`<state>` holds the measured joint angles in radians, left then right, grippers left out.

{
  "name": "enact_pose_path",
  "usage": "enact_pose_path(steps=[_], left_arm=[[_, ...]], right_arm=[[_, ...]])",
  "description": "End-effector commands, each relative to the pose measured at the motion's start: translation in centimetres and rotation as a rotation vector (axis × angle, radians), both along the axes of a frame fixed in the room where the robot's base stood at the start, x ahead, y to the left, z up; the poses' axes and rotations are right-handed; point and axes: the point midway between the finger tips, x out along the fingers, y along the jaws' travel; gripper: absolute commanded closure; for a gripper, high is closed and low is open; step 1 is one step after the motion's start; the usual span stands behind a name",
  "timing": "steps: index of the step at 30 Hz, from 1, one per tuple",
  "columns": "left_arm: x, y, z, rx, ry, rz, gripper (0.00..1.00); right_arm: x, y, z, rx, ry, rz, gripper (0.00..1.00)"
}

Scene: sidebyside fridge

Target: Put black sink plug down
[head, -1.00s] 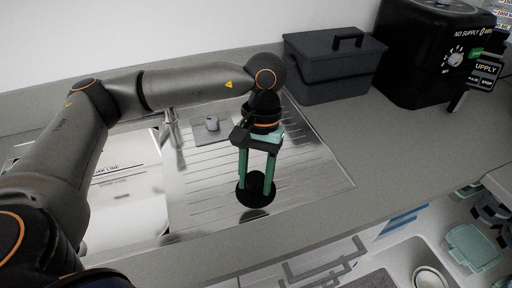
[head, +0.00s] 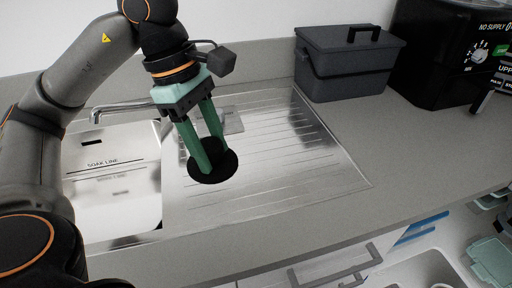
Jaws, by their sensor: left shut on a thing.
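The black sink plug (head: 226,171) is a flat dark disc at the tips of my left gripper (head: 212,158). The gripper's green fingers are shut on it, pointing down. The plug shows over the left part of the ribbed steel drainboard (head: 290,165), near the sink edge. I cannot tell whether it touches the steel. The sink basin (head: 112,205), with a "SOAK LINE" mark on its wall, lies just left of the plug. My right gripper is not in view.
A faucet (head: 122,106) stands behind the basin. A dark grey lidded box (head: 345,68) and a black machine with a dial (head: 445,50) stand at the back right. The right part of the drainboard is bare. The counter's front edge (head: 300,235) is close.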

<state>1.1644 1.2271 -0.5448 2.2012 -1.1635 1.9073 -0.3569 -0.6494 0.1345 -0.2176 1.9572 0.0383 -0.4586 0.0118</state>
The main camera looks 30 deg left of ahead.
Motion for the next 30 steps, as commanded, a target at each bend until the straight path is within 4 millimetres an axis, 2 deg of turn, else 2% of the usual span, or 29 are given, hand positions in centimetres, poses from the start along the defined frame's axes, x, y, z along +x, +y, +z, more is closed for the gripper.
enact_pose_path(steps=[4, 7, 11, 18, 21, 24, 30], left_arm=[[-0.4, 0.4, 0.0, 0.0, 0.002, 0.077, 1.0], [0.3, 0.7, -0.2, -0.002, 0.006, 0.095, 1.0], [2.8, 1.5, -1.3, -0.003, 0.01, 0.098, 1.0], [8.4, 3.3, -4.0, -0.002, 0.008, 0.095, 1.0], [9.8, 3.9, -6.3, 0.0, 0.009, 0.094, 1.0], [11.0, 4.2, -7.7, -0.001, 0.005, 0.094, 1.0], [12.1, 4.6, -8.9, -0.001, 0.003, 0.093, 1.0]], right_arm=[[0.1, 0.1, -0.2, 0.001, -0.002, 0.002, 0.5], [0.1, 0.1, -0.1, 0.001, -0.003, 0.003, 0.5], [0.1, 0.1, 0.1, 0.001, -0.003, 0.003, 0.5], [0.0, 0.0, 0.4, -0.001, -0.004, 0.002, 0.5], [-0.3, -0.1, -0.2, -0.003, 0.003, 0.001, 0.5], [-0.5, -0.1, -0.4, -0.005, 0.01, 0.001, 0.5], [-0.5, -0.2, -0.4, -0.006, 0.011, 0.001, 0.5]])
